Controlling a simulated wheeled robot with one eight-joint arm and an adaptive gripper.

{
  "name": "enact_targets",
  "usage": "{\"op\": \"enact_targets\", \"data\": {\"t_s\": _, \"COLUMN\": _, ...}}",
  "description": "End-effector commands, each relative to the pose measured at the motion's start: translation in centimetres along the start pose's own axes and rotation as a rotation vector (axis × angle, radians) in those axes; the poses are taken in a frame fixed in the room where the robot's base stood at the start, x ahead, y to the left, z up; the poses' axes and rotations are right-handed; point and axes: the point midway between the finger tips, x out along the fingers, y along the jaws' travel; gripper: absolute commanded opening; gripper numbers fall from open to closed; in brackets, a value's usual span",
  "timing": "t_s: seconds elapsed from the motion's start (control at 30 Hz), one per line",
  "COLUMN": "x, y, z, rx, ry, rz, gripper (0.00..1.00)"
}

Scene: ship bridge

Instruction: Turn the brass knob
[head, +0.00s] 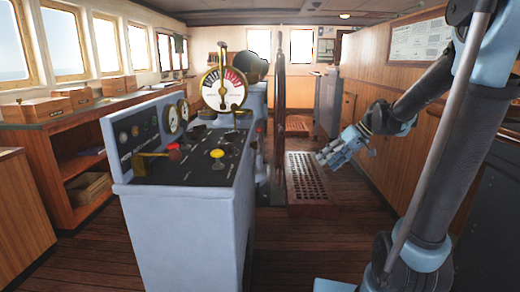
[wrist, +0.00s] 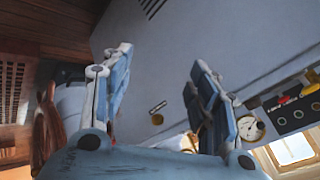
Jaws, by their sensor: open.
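A small round brass piece (wrist: 157,119), which looks like the brass knob, is on a plain grey face of the console in the wrist view. A small dark-and-brass plate (wrist: 157,107) sits beside it. In the head view that face is turned away, and I cannot make out the knob. My gripper (head: 328,155) is in the air to the right of the grey console (head: 180,215), pointing left towards it. In the wrist view, its two fingers (wrist: 163,58) are spread with nothing between their tips. The knob appears between the fingers in the picture; no contact shows.
The console top carries a brass telegraph dial (head: 223,90), a yellow knob (head: 217,154) and a red knob (head: 173,147). A floor grating (head: 308,180) lies below my gripper. Wooden shelves (head: 85,165) line the left.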

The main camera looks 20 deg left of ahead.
Motion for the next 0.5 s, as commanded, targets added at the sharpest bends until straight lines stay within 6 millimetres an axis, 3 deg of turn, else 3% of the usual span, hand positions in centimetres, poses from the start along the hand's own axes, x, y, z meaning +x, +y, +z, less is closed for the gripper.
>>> {"op": "enact_targets", "data": {"t_s": 0.1, "x": 0.9, "y": 0.4, "z": -3.6, "rx": -0.07, "ry": 0.033, "rz": -0.073, "gripper": 0.54}}
{"op": "enact_targets", "data": {"t_s": 0.5, "x": 4.5, "y": 2.0, "z": -13.6, "rx": -0.311, "ry": 0.178, "rz": -0.307, "gripper": 0.54}}
